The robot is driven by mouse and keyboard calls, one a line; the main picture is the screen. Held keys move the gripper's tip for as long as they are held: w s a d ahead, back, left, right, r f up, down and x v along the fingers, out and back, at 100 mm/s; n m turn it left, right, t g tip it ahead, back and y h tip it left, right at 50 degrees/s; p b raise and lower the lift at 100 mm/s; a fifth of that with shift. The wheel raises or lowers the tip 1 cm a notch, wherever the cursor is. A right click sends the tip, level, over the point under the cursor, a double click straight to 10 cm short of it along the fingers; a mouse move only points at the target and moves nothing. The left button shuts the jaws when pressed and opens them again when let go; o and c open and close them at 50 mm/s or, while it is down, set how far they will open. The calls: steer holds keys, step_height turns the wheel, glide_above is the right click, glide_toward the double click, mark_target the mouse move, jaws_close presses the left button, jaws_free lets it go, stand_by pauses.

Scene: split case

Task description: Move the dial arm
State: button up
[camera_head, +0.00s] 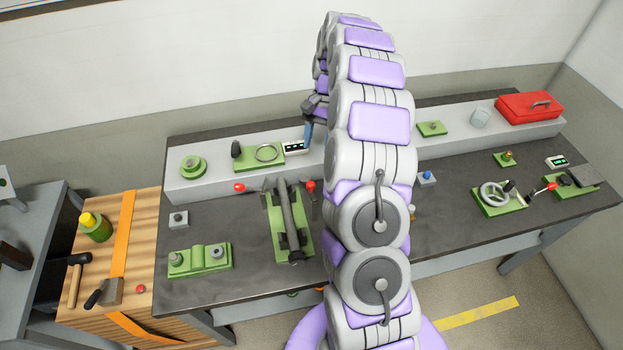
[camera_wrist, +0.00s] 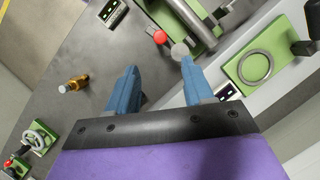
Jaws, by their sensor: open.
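My gripper (camera_wrist: 159,72) is open, with its blue fingers apart and nothing visible between them. In the head view a blue finger (camera_head: 308,135) shows beside my arm, near the back shelf. A green plate (camera_head: 285,155) carries a grey dial ring (camera_head: 267,153) and a black knob (camera_head: 236,149); I cannot tell for sure that this is the dial arm. In the wrist view the ring (camera_wrist: 254,66) and knob (camera_wrist: 304,47) are to the right of the fingers. A red ball handle (camera_wrist: 159,37) shows beyond the fingertips. A grey round end (camera_wrist: 180,50) appears by the right fingertip; contact is unclear.
A long green fixture (camera_head: 303,240) with red-ball levers stands on the dark bench (camera_head: 225,215). A small display (camera_head: 295,147) is beside the dial plate. A handwheel (camera_head: 494,194) and red box (camera_head: 529,107) are at right. My arm hides the bench's middle.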

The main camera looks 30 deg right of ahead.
mark_target(311, 183)
steer(key=b+x, duration=0.1)
steer(key=x, duration=1.1)
steer(key=shift+f, duration=0.15)
jaws_close()
